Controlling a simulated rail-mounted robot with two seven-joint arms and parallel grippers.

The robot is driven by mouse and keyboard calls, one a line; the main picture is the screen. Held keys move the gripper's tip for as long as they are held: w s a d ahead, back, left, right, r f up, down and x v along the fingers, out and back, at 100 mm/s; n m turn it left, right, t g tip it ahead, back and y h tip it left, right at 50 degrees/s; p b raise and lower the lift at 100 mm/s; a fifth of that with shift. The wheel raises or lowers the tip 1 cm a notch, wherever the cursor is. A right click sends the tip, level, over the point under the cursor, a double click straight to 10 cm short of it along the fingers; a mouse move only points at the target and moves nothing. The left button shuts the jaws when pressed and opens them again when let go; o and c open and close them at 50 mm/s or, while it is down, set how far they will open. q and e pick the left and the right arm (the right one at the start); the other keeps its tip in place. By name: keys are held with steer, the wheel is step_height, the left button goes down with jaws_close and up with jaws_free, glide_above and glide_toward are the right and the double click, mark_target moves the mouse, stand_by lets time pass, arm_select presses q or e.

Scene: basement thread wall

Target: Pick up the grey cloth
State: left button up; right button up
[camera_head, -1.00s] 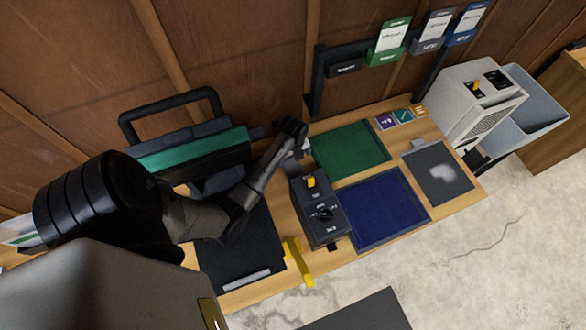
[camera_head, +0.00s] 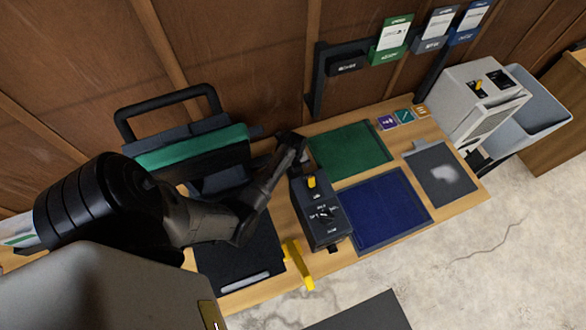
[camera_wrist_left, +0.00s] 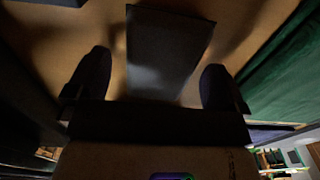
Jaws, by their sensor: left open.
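A dark grey cloth-like sheet (camera_head: 440,174) with a paler grey patch lies flat at the right end of the wooden bench in the head view. I take it as the grey cloth. My left gripper (camera_head: 297,160) is well to its left, behind the black switch box, its fingers mostly hidden there. In the left wrist view the left gripper (camera_wrist_left: 158,70) is open, with a dark grey rectangular thing (camera_wrist_left: 165,50) between and beyond its fingers. I cannot tell what that is; no grip on it shows. My right gripper is not in view.
A black switch box (camera_head: 320,215) with a yellow switch stands near the arm. A green mat (camera_head: 350,150) and a blue mat (camera_head: 387,210) lie between it and the grey sheet. A yellow piece (camera_head: 297,265) sits at the front edge. A grey bin (camera_head: 535,115) stands right.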

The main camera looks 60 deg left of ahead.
arm_select(q)
steer(key=c, duration=1)
steer(key=shift+r, duration=0.2)
steer(key=shift+w+r, duration=0.15)
step_height(320, 180, up, 7)
steer(key=shift+f+p, duration=0.1)
steer(key=shift+p, duration=0.4)
steer(key=w+d+b, duration=0.1)
steer(key=w+d, duration=0.1)
steer(key=w, duration=0.3)
steer(key=w+d+b, duration=0.2)
steer(key=w, duration=0.4)
steer(key=w+d+b, duration=0.1)
steer(key=w+d, duration=0.2)
steer(key=w, duration=0.2)
steer(key=shift+w+d+f+b, duration=0.1)
steer(key=shift+w+f+b, duration=0.2)
steer(key=shift+b, duration=0.1)
steer(key=shift+w+d, duration=0.4)
steer(key=shift+w, duration=0.35)
